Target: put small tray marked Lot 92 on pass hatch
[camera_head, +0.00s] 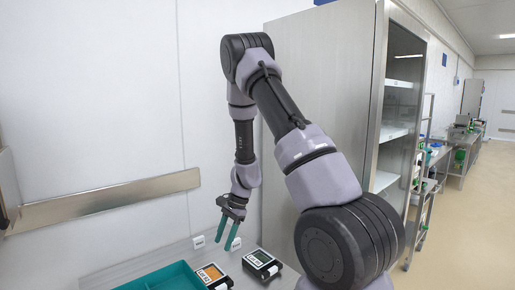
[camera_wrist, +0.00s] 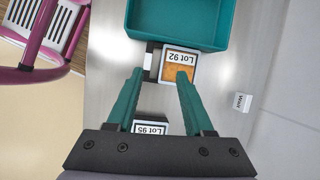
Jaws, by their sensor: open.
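The small tray marked Lot 92 (camera_wrist: 180,56) has an orange top and a white label. It sits on the grey worktop against the teal bin, and shows at the bottom of the head view (camera_head: 209,273). My gripper (camera_wrist: 158,76) has two green fingers, spread apart with nothing between them. In the wrist view its right fingertip overlaps the near edge of the Lot 92 tray. In the head view my gripper (camera_head: 223,243) hangs above the worktop, pointing down. I cannot make out a pass hatch in either view.
A dark tray marked Lot 95 (camera_head: 260,262) stands right of Lot 92; it also shows between my fingers' bases (camera_wrist: 150,128). The teal bin (camera_wrist: 228,22) borders Lot 92. A small white sign block (camera_wrist: 242,102) stands on the worktop. A tall steel cabinet (camera_head: 320,85) rises behind my arm.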

